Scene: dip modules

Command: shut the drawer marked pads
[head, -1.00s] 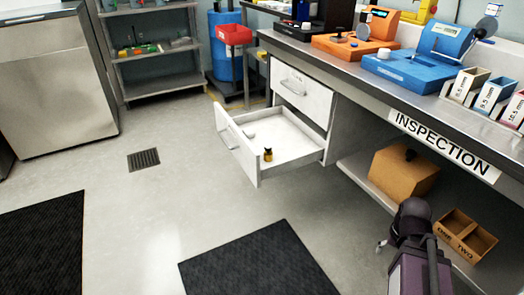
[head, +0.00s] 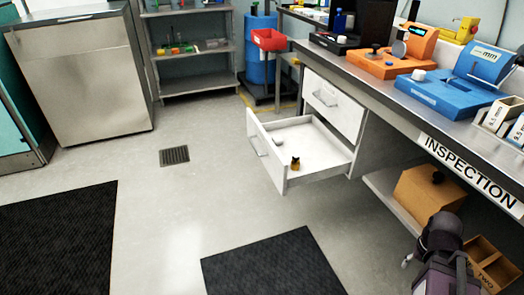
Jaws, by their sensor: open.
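A white drawer (head: 268,153) stands pulled well out of the unit under the inspection bench. Its front, with a bar handle, faces left. Inside lie a small black and yellow object (head: 295,163) and a small pale round thing (head: 278,140). A second white drawer (head: 333,104) above it is shut. I cannot read a pads mark on either drawer. Part of my dark purple arm shows at the lower right, apart from the open drawer. I cannot make out my gripper's jaws.
The bench (head: 405,110) bears orange and blue instruments, with a brown box (head: 425,190) on the shelf below. Black mats (head: 275,265) lie on the floor. Clear floor with a drain (head: 174,155) lies left of the drawer. A steel cabinet (head: 85,75) stands further left.

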